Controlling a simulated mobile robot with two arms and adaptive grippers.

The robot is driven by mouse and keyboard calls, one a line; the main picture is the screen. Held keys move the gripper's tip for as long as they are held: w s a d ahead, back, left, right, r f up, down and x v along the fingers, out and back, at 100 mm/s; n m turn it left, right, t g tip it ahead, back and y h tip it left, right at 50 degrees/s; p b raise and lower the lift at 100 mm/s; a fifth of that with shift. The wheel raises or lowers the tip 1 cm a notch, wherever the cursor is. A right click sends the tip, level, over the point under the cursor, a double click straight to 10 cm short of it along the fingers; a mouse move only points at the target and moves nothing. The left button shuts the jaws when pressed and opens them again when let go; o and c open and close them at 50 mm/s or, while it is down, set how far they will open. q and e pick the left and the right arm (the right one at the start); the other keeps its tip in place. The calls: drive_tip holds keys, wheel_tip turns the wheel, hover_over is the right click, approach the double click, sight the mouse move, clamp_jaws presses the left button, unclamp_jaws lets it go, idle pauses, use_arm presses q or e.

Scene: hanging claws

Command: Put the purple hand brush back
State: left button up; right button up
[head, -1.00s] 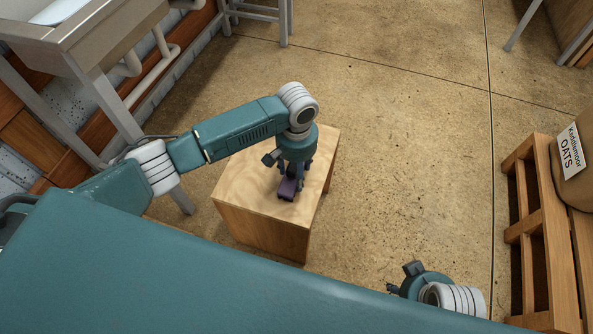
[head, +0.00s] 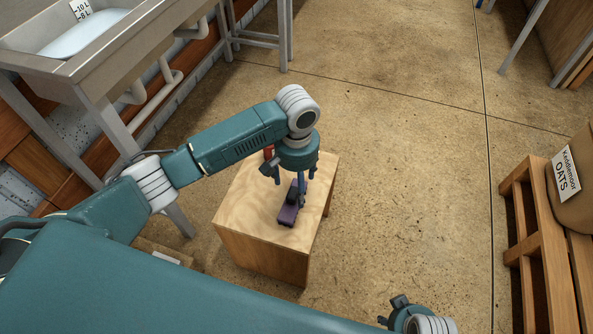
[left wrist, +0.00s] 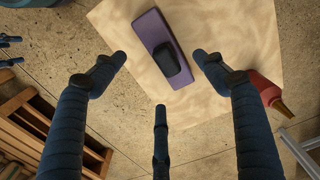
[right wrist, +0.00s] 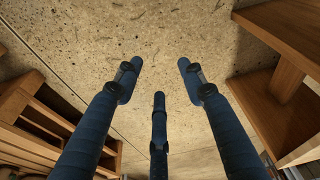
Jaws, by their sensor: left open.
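The purple hand brush (head: 289,215) lies on top of a pale wooden box (head: 240,212). In the left wrist view the brush (left wrist: 151,28) is a flat purple bar with a black raised part on it. My left gripper (head: 296,188) is over the box, pointing down, with its fingers spread. In its wrist view the fingers are empty and the brush is beyond their tips. My right gripper (right wrist: 160,75) has its fingers spread over bare floor with nothing between them. The head view shows only part of it at the bottom edge.
A red bottle-like thing (head: 268,153) stands on the box behind my left gripper; its pointed tip shows in the left wrist view (left wrist: 275,100). A sink (head: 65,60) is at the upper left. A wooden pallet (head: 527,235) with an oats sack (head: 572,185) is at the right. The middle floor is clear.

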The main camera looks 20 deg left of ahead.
use_arm(q)
drive_tip(key=shift+r+p, duration=0.35)
drive_tip(key=shift+r, duration=1.9)
use_arm(e)
drive_tip(key=shift+s+f, duration=0.2)
drive_tip(key=shift+f, duration=0.45)
drive_tip(key=shift+s+f, duration=0.25)
drive_tip(key=shift+f, duration=0.4)
drive_tip(key=shift+s+f, duration=0.2)
drive_tip(key=shift+f, duration=0.45)
use_arm(q)
drive_tip(key=shift+f, duration=0.1)
